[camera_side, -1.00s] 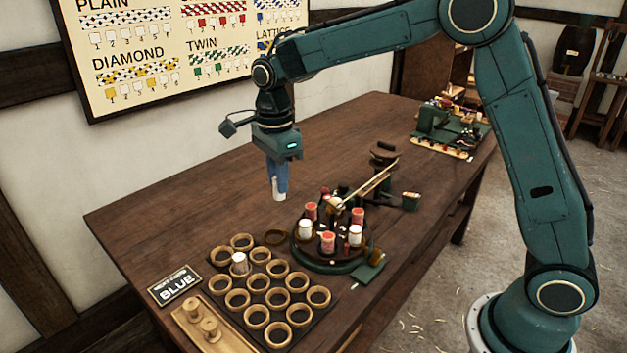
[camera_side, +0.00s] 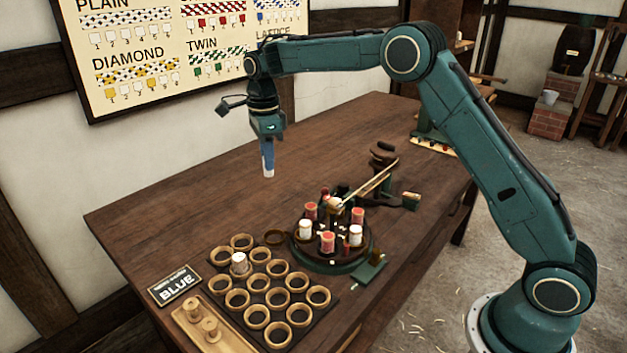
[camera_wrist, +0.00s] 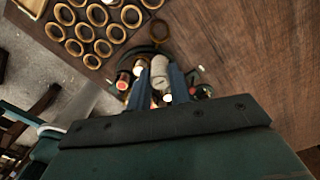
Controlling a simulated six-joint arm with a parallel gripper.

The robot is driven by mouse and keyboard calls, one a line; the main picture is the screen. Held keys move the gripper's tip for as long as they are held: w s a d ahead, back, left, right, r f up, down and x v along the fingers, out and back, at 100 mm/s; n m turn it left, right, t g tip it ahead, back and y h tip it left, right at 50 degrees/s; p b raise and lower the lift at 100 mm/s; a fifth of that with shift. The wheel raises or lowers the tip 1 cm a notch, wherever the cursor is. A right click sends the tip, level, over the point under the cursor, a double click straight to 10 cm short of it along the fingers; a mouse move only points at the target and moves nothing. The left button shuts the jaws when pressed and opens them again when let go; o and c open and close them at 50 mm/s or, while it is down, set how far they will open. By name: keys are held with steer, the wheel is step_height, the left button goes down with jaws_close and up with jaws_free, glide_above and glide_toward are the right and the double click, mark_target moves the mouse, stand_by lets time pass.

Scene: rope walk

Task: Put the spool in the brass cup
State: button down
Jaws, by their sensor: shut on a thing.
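My gripper (camera_side: 268,165) is shut on a pale spool (camera_wrist: 160,73), whose lower end shows below the blue fingers in the side view. It holds the spool well above the table, behind and to the left of the round carousel. A single darker brass-coloured cup (camera_side: 275,238) stands on the table between the carousel and the rack of cups; it also shows in the wrist view (camera_wrist: 158,31) beyond the fingertips. It looks empty. I cannot tell surely whether this or one of the lighter rack cups (camera_side: 268,285) is the brass cup.
The carousel (camera_side: 333,265) carries several red and white spools around its middle. One rack cup holds a white spool (camera_side: 239,261). A BLUE sign (camera_side: 176,286) and a wooden tray (camera_side: 221,333) with two bare spools lie at the left. The table's back left is clear.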

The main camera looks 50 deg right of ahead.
mark_target(269, 174)
step_height(269, 174, down, 20)
stand_by(1.1)
steer(key=shift+f, duration=0.1)
steer(key=c, duration=1.3)
jaws_free()
steer(key=shift+r, duration=6.15)
